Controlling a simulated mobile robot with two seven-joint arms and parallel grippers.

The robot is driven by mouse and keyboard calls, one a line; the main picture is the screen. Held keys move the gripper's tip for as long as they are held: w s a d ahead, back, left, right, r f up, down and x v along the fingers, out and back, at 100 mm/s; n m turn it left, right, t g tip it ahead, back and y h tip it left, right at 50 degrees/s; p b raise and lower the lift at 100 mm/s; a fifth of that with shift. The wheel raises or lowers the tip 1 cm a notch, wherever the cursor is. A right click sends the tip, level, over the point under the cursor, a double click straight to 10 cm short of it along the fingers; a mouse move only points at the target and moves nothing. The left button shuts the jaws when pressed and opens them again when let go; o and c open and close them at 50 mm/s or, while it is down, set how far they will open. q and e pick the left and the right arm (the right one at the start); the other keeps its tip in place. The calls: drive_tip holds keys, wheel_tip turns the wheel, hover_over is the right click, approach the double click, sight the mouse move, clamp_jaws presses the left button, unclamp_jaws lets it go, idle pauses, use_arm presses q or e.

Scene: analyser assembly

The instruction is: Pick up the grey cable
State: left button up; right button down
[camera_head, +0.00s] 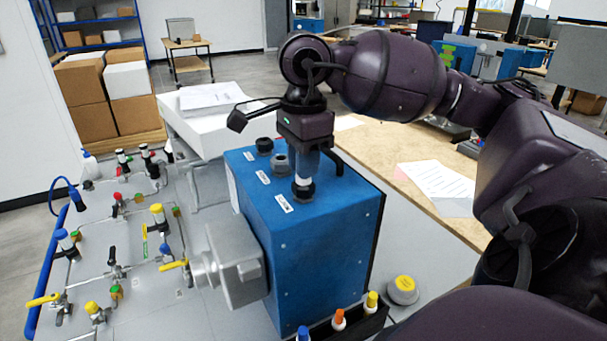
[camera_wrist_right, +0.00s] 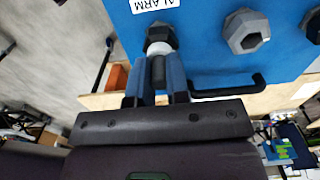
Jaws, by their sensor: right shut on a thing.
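My right gripper (camera_head: 304,170) points straight down over the blue box (camera_head: 325,235). In the right wrist view its two blue fingers (camera_wrist_right: 157,72) are shut on a thin dark grey piece, which appears to be the grey cable (camera_wrist_right: 158,68). The piece stands in line with a pale collar and a dark hex gland (camera_wrist_right: 161,36) beside the ALARM label. In the head view this gland (camera_head: 303,191) is on the box top, directly under the fingers. The fingers hide most of the held piece. My left gripper is not in view.
A grey gland (camera_head: 280,163) and a black gland (camera_head: 264,145) stand behind on the same box top. A black handle (camera_wrist_right: 232,88) runs along its edge. A valve panel (camera_head: 130,260) lies left. Markers (camera_head: 338,319) and a yellow button (camera_head: 403,284) are in front.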

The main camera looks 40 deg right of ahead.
use_arm(q)
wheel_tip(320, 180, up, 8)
drive_tip(key=p, duration=0.9)
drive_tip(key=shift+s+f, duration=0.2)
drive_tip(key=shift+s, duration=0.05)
use_arm(e)
wheel_tip(320, 180, up, 27)
idle(0.6)
